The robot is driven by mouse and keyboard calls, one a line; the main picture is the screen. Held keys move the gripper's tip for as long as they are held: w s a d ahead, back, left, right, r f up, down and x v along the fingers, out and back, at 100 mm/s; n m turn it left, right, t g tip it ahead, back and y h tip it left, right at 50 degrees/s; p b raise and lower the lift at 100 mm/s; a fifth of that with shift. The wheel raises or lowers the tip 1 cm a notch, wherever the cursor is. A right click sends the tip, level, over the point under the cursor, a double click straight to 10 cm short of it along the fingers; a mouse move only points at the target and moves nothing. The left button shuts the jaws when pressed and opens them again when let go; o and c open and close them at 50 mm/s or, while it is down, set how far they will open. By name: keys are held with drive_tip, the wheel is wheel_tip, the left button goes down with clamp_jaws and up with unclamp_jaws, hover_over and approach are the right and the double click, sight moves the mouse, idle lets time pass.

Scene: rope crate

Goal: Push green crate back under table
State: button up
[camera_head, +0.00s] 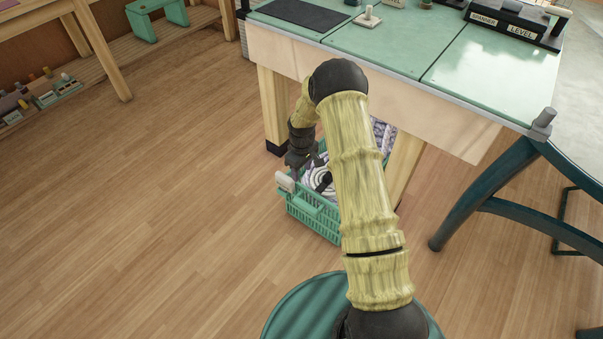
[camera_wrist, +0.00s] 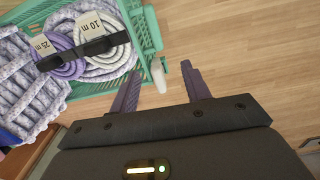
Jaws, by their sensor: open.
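The green crate (camera_head: 314,222) stands on the floor at the near end of the workbench, partly hidden by my arm in the head view. It holds coiled ropes; the wrist view shows its green slatted wall (camera_wrist: 150,28) with a white grip (camera_wrist: 158,76) at its edge. The ropes include a purple coil tagged 25 m (camera_wrist: 62,56) and a white coil tagged 10 m (camera_wrist: 102,42). My gripper (camera_wrist: 161,76) is open, its two purple fingers apart. The white grip shows between the fingers; I cannot tell whether they touch it.
The green-topped workbench (camera_head: 395,45) stands above and behind the crate, with a wooden leg (camera_head: 274,105) left of it. A dark green curved leg (camera_head: 480,192) is at right, and a round green stool top (camera_head: 290,305) in front. The floor (camera_head: 150,200) at left is clear.

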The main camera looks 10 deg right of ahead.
drive_tip(key=s+r+m, duration=0.2)
drive_tip(key=s+r, duration=0.2)
drive_tip(key=r, duration=0.5)
drive_tip(key=s+r+m+t, duration=0.1)
drive_tip(key=s+r+m, duration=0.1)
drive_tip(key=s+r, duration=0.6)
drive_tip(key=s+r+m+t, duration=0.1)
drive_tip(key=s+r+m, duration=0.2)
drive_tip(key=s+r, duration=0.4)
drive_tip(key=s, duration=0.7)
drive_tip(key=shift+s+a+r, duration=0.2)
drive_tip(key=shift+r, duration=0.15)
drive_tip(key=shift+c, duration=0.5)
